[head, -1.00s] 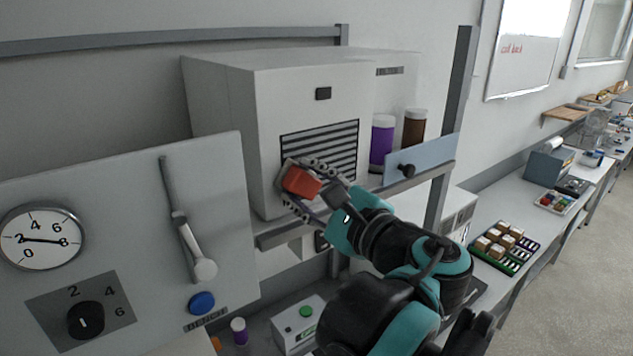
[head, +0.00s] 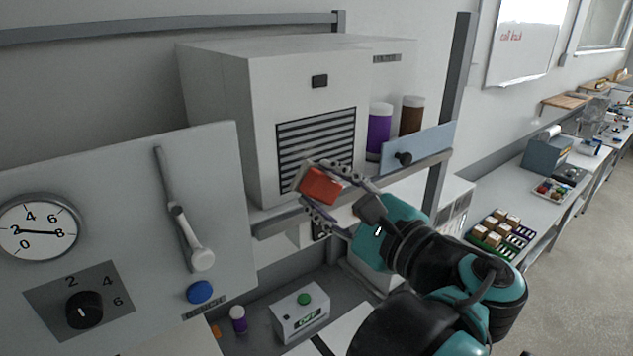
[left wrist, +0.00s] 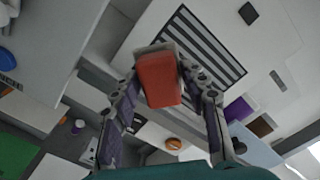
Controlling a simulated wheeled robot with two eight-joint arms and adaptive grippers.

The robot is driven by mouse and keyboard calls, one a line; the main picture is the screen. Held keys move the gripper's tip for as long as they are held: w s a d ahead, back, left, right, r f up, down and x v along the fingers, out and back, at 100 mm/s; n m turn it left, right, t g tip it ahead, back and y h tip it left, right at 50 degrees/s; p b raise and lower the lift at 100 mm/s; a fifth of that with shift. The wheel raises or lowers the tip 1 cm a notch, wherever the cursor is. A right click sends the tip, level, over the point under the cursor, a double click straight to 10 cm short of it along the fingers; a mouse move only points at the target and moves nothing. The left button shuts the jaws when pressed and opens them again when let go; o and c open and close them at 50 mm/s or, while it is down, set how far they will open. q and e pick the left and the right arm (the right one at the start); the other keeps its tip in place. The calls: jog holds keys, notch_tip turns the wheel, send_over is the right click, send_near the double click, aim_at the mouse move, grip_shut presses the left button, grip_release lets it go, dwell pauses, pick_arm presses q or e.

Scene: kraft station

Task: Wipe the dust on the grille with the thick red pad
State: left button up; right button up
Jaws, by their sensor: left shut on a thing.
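The thick red pad (head: 320,186) is held between the fingers of my left gripper (head: 309,184). It also shows in the left wrist view (left wrist: 158,80), with a pale layer along its far edge. The grille (head: 316,146) is a panel of dark and light slats on the front of a pale cabinet. In the head view the pad overlaps the grille's lower edge; I cannot tell whether it touches. In the left wrist view the grille (left wrist: 205,45) lies beyond the pad, up and to the right. I cannot make out dust on the slats. My right gripper is not in view.
The cabinet (head: 215,110) stands on a shelf with a grey front rail (head: 275,226). A lever (head: 185,225) is at left.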

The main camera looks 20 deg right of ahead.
aim_at(310, 171)
pick_arm(q)
jog(key=shift+s, duration=0.1)
jog(key=shift+v, duration=1.55)
jog(key=shift+w, duration=0.2)
jog(key=shift+w+a+r, duration=0.1)
jog(key=shift+w+a, duration=0.05)
jog(key=shift+w, duration=0.05)
jog(key=x, duration=0.3)
jog(key=r+p+x, duration=0.1)
jog(key=x, duration=0.2)
jog(key=shift+r, duration=0.15)
jog(key=shift+w, duration=0.2)
jog(key=shift+x, duration=1)
